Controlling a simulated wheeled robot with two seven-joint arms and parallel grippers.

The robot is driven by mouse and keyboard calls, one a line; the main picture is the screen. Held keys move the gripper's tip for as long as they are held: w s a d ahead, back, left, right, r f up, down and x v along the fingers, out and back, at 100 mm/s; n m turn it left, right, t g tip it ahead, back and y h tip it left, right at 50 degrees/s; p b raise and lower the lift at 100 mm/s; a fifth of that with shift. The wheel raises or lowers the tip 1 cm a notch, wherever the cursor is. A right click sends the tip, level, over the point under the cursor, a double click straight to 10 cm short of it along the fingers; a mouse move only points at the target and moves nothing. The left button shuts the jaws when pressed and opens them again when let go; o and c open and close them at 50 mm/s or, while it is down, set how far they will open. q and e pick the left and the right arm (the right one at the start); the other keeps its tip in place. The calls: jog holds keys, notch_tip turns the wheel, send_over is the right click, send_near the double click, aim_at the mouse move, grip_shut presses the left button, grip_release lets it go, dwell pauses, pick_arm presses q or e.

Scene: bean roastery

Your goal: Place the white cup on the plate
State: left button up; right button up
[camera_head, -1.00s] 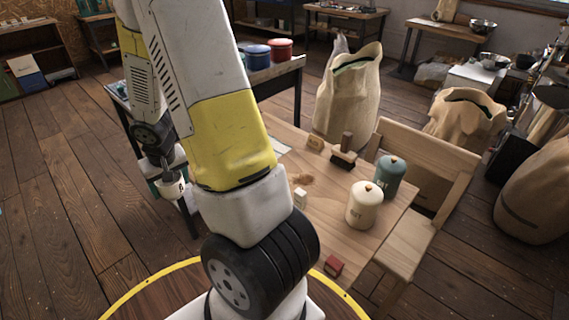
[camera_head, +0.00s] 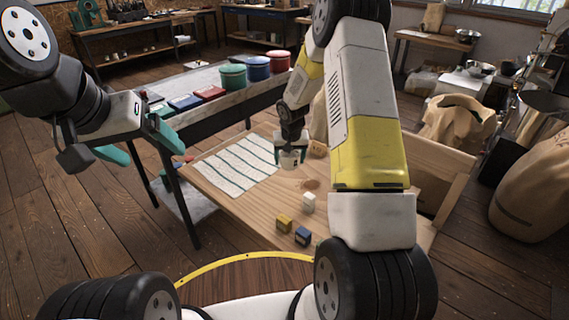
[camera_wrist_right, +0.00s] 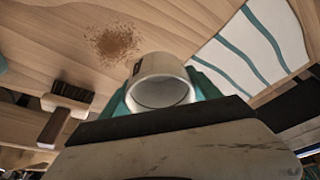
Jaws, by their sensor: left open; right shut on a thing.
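My right gripper (camera_head: 291,157) is shut on the white cup (camera_wrist_right: 162,82) and holds it above the wooden table. The right wrist view shows the cup's round opening between teal fingers. In the head view the cup (camera_head: 289,161) is small and partly covered by the fingers. My left gripper (camera_head: 138,142) is open and empty, left of the wooden table, with its teal fingers spread apart. I cannot make out a plate in either view; my right arm hides part of the table.
A striped cloth (camera_head: 238,164) lies left of the cup on the wooden table (camera_head: 262,212). Small blocks lie near its front: white (camera_head: 308,202), yellow (camera_head: 284,223) and blue (camera_head: 303,236). A brush (camera_wrist_right: 65,112) is at left in the wrist view. Lidded pots (camera_head: 233,77) stand behind.

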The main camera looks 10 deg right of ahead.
aim_at(289, 180)
notch_tip(289, 180, down, 8)
jog(key=shift+r, duration=0.15)
jog(key=shift+a, duration=0.1)
jog(key=o, duration=1.8)
jog(key=shift+c, duration=0.2)
